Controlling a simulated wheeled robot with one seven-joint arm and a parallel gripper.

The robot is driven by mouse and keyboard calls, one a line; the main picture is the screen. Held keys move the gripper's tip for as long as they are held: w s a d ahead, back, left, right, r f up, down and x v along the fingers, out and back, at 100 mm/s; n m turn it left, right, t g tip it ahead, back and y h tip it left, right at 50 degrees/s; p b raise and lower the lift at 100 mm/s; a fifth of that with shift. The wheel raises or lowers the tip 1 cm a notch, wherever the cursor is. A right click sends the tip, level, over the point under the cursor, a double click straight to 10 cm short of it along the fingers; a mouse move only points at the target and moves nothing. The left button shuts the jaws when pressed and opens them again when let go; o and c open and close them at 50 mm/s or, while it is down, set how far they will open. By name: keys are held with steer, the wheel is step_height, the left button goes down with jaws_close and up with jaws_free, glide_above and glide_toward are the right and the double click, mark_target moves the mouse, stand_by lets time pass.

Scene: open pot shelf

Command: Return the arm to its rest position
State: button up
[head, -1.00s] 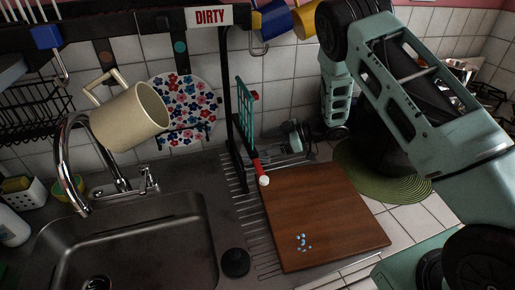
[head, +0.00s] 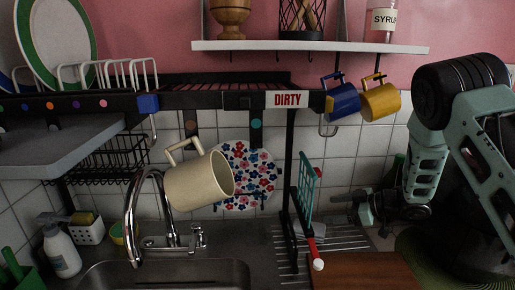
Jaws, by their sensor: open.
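My arm comes in at the right edge of the head view, bent, with its elbow high and its forearm hanging down. My gripper (head: 364,209) is at the end of it, pointing left in front of the white tiled wall. It is open, with nothing visible between its fingers. It is small and dark here, so its fingertips are hard to make out. It is to the right of the green rack-like utensil (head: 306,190) with the red handle, apparently with a gap between them.
A tilted cream mug (head: 196,181) is by the faucet (head: 132,215) above the sink (head: 170,275). Blue (head: 342,101) and yellow (head: 381,102) mugs hang under the white shelf (head: 310,47). The black rack (head: 225,95) bears a DIRTY sign. A wooden board (head: 365,272) lies below my gripper.

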steer(key=s+d+r+m+t+h, duration=0.2)
steer(key=d+r+m+t+h, duration=0.1)
steer(key=d+r+m+h, duration=0.5)
steer(key=s+a+r+m+g+h, duration=0.2)
steer(key=s+m+g+h, duration=0.3)
steer(key=s, duration=1.4)
steer(key=s+a+r+n+g+y, duration=0.2)
steer(key=s+a+n+g, duration=0.3)
steer(key=s+a, duration=1.2)
steer(key=a+n, duration=0.2)
steer(key=n, duration=0.1)
steer(key=shift+s+a+y, duration=0.3)
